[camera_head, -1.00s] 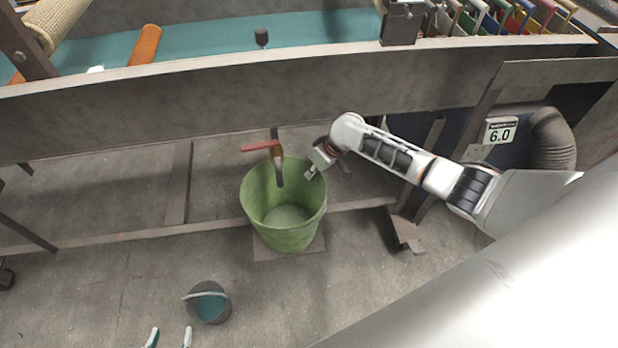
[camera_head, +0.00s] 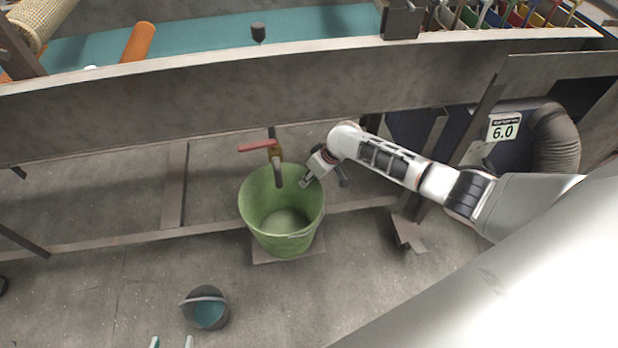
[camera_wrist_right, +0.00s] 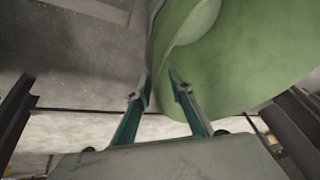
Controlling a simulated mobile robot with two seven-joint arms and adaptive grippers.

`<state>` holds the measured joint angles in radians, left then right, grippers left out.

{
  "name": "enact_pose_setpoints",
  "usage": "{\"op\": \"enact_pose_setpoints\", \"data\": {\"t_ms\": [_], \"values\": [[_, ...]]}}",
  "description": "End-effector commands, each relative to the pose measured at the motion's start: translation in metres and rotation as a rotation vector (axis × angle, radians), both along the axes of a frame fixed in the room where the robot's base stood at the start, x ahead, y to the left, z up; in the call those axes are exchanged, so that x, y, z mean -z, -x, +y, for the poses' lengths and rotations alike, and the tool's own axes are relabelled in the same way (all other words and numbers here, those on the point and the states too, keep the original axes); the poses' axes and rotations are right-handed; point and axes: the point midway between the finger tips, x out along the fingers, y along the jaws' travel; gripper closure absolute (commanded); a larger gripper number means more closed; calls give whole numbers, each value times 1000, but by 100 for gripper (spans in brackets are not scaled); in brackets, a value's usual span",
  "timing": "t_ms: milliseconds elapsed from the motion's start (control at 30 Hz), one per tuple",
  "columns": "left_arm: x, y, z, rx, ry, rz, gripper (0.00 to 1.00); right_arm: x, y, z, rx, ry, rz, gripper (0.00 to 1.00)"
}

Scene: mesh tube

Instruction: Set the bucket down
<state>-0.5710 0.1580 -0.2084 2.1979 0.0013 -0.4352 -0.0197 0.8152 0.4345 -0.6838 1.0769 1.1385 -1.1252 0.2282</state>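The large green bucket (camera_head: 282,240) stands upright on a flat plate (camera_head: 262,255) on the floor, its mouth below a red-handled tap (camera_head: 263,147). My right gripper (camera_head: 305,183) is at the bucket's right rear rim. In the right wrist view, its two fingers (camera_wrist_right: 161,88) are apart, with the edge of the green bucket (camera_wrist_right: 240,60) between them; I cannot tell whether they touch it. My left gripper (camera_head: 172,342) shows only its two fingertips at the bottom edge, apart with nothing between them.
A small dark bucket (camera_head: 205,291) with a handle and teal inside stands on the floor in front of the green one. A metal frame beam (camera_head: 150,113) runs above and behind. A ribbed hose (camera_head: 556,140) is at the right.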

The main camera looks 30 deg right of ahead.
Motion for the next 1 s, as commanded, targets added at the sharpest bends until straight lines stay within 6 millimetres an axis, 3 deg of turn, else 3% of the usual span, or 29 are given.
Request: {"op": "enact_pose_setpoints", "data": {"t_ms": [367, 600, 800, 1000], "values": [[-4, -3, 1, -1, -1, -8, 60, -7, -1, 0, -1, 1, -3, 79], [-21, -12, 6, -6, -10, -34, 60, -50, 8, -11, 0, 2, -14, 79], [-15, -1, 15, -24, -23, -3, 60, -87, 22, -20, -1, 0, -12, 79], [-7, 11, 14, -33, -18, 30, 60, -108, 33, -27, -1, -1, -6, 79]]}}
